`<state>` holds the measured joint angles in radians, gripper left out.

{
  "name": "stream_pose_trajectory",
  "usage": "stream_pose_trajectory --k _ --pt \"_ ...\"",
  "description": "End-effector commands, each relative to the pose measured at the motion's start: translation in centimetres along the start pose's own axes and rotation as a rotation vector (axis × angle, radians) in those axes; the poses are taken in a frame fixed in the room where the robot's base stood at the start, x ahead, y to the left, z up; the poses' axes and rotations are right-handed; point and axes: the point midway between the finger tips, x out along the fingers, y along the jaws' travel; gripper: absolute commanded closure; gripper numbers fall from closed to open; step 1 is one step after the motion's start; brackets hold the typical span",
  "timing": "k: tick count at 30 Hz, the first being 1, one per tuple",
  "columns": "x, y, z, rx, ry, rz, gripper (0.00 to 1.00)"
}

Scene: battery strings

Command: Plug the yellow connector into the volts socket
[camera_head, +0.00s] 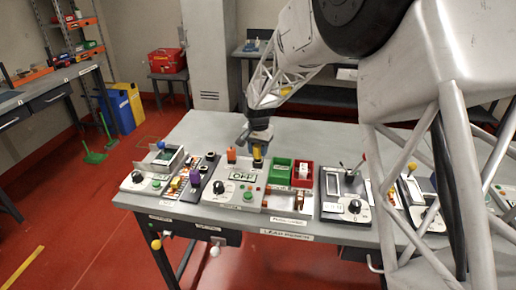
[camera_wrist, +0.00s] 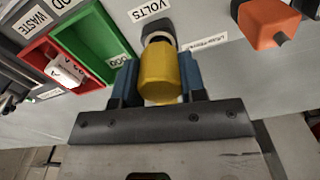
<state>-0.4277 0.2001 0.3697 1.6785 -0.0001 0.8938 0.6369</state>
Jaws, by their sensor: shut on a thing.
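The yellow connector (camera_wrist: 159,75) is between the blue fingers of my gripper (camera_wrist: 157,82) in the wrist view. My gripper is shut on it. The volts socket (camera_wrist: 157,37) shows as a pale ring with a dark part, just beyond the connector's far end and beside the "VOLTS" label. The connector lines up with it and overlaps it in view; I cannot tell whether it is seated. In the head view the yellow connector (camera_head: 257,155) hangs upright below my gripper (camera_head: 259,142), at the back of the panel with the "OFF" display (camera_head: 243,176).
An orange connector (camera_head: 231,154) stands close to the left; it also shows in the wrist view (camera_wrist: 262,23). A green bin (camera_head: 282,171) and a red bin (camera_head: 302,174) with a white block (camera_wrist: 66,70) are to the right. The table behind is clear.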

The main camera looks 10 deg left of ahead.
Motion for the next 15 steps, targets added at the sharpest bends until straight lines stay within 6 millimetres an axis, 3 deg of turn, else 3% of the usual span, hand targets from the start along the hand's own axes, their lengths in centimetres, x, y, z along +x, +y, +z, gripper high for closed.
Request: stream_pose_trajectory --k 15 --pt "0.89 -0.02 -0.02 0.000 0.001 -0.001 0.90"
